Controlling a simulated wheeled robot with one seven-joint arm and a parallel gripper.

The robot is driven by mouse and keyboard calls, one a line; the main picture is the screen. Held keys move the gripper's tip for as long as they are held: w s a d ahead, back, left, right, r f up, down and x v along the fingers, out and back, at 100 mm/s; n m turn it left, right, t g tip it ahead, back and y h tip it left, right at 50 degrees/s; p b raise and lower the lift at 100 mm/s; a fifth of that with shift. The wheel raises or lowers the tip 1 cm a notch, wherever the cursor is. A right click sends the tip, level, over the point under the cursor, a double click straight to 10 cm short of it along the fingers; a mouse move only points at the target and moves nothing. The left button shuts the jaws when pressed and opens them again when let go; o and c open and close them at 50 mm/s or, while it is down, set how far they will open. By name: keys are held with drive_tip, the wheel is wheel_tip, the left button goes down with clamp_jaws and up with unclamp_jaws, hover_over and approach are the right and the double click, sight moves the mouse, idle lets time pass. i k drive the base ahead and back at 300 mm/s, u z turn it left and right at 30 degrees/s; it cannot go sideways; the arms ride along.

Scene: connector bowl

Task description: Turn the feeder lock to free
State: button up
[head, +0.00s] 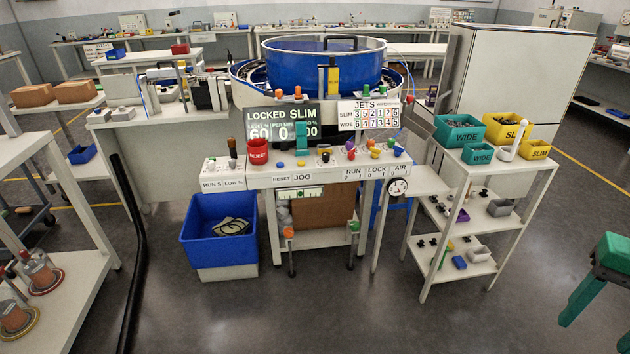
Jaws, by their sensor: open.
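The feeder console (270,176) stands in the middle of the head view, below a large blue bowl (300,68). Its dark display (278,124) reads "LOCKED SLIM". A LOCK label (377,172) with small position marks is on the console's front edge, between the RUN label (352,174) and the AIR label (399,168). Small coloured knobs stand above these labels, including a purple one (350,148). The knob above LOCK is too small for its pointing direction to be read.
A blue bin (220,230) stands on the floor left of the console. A shelf cart (497,200) with green and yellow bins stands right of it. A gauge (398,187) sits by the console's right corner. A green object (612,252) is at the right edge. The front floor is clear.

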sight(375, 152)
drive_tip(key=z, duration=0.05)
drive_tip(key=k, duration=0.65)
drive_tip(key=z, duration=0.3)
drive_tip(key=i, duration=1.65)
drive_tip(key=u, duration=0.8)
